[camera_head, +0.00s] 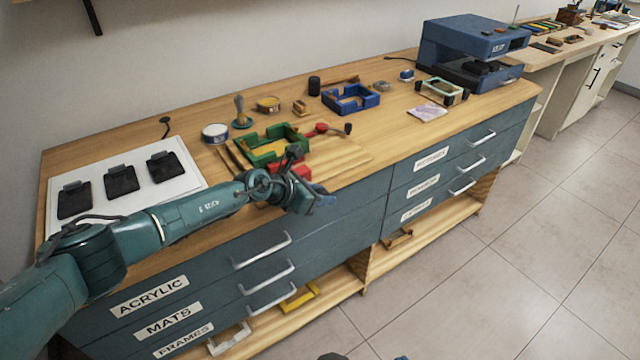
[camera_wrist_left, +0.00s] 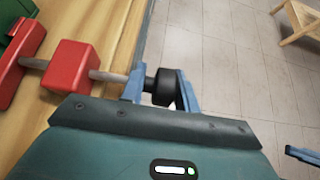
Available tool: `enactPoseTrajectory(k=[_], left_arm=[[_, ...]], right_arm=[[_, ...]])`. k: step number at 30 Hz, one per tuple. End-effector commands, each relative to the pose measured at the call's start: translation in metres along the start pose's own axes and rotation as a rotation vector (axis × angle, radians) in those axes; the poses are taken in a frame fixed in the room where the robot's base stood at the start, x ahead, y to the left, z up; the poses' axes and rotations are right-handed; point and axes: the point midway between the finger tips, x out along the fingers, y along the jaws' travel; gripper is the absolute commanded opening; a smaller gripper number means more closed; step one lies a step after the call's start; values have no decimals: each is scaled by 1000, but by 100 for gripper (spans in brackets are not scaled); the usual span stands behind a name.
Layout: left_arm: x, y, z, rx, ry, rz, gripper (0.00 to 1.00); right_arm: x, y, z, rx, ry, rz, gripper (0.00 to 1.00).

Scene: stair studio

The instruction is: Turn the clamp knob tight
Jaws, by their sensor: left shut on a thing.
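The clamp's black knob (camera_wrist_left: 163,84) sits at the end of a metal screw rod (camera_wrist_left: 108,76) that runs through a red block (camera_wrist_left: 72,68). My left gripper (camera_wrist_left: 158,94) is shut on the knob, with blue fingers on both sides of it. In the head view my left gripper (camera_head: 316,199) is at the front edge of the wooden top and hides the knob. The red clamp (camera_head: 288,170) lies in front of a green corner frame (camera_head: 272,146). A small dark part at the bottom edge may be my right gripper; its jaws are unclear.
A blue frame (camera_head: 350,99), a white round tin (camera_head: 215,133) and a white board (camera_head: 190,187) with black pads stand around. Drawer handles (camera_head: 262,250) stick out below. The floor at right is clear.

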Motion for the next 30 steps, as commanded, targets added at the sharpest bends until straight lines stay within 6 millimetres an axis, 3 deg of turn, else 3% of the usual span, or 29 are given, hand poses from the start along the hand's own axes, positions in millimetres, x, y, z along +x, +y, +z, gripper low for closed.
enactPoseTrajectory(k=[1, 17, 18, 21, 30], left_arm=[[4, -13, 0, 1, 16, -26, 8], [6, -13, -4, -1, 36, -27, 8], [5, -13, -4, -1, 36, -27, 33], [5, -12, -4, -1, 36, -25, 42], [4, -9, -2, 0, 33, -18, 44]], right_arm=[[-2, 1, -2, 2, -4, 3, 0], [-2, 3, 2, 4, -15, 9, 0], [-2, 3, 2, 4, -15, 9, 0], [-2, 3, 2, 4, -15, 9, 0], [-2, 3, 1, 4, -15, 9, 0]])
